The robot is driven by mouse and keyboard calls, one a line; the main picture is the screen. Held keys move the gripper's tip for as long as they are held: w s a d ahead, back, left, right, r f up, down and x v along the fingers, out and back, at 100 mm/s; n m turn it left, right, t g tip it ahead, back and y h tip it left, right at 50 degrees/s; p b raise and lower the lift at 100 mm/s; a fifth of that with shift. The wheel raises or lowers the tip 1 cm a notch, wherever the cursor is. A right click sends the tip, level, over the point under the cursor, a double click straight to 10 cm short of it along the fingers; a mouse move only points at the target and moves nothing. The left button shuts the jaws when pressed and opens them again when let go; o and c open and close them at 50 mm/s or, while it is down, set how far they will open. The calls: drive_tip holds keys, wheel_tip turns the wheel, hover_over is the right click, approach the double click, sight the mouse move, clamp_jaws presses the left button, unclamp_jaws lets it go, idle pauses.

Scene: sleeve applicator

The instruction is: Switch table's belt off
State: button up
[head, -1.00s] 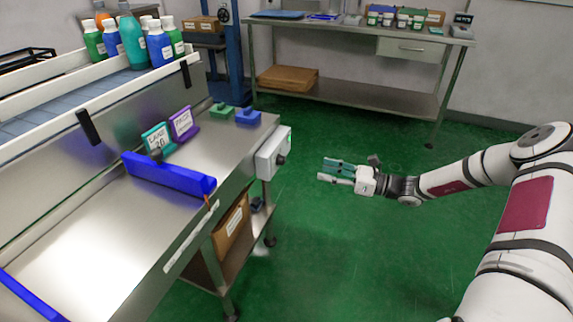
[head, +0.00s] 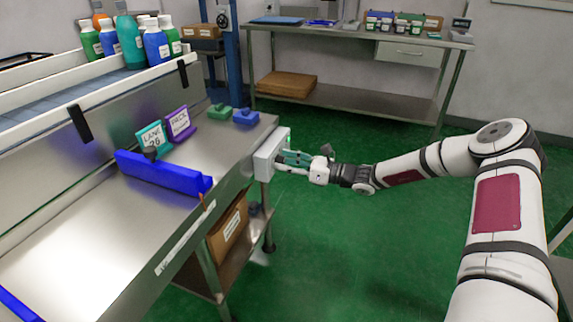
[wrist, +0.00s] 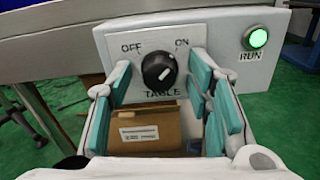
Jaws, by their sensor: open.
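The table's control box (head: 266,155) is grey and sits on the end of the steel table. In the wrist view its panel (wrist: 115,45) carries a black rotary knob (wrist: 159,70) labelled TABLE, with OFF at upper left and ON at upper right. The knob's white mark slants to the upper right, toward ON. A green RUN lamp (wrist: 257,38) is lit. My gripper (head: 287,160) is open in front of the box. In the wrist view its teal-padded fingers (wrist: 160,82) stand on either side of the knob, with visible gaps; I cannot tell the remaining depth.
A cardboard box (wrist: 150,130) is on the shelf below the panel. The steel table (head: 75,220) holds a blue guide bar (head: 160,173), signs and small blocks. Bottles (head: 155,42) stand on the conveyor behind. Green floor is open to the right.

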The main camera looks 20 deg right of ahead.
clamp_jaws()
drive_tip(key=shift+n, duration=0.3)
drive_tip(key=n+p, duration=0.2)
drive_tip(key=n, duration=0.1)
drive_tip(key=shift+n, duration=0.4)
drive_tip(key=n+p, duration=0.2)
drive_tip(key=n, duration=0.2)
drive_tip(key=shift+s, duration=0.1)
drive_tip(key=n+p, duration=0.1)
drive_tip(key=n, duration=0.4)
drive_tip(key=shift+p, duration=0.3)
drive_tip(key=shift+f+n+p, duration=0.1)
drive_tip(key=shift+n+p, duration=0.65)
drive_tip(key=shift+n, duration=1.45)
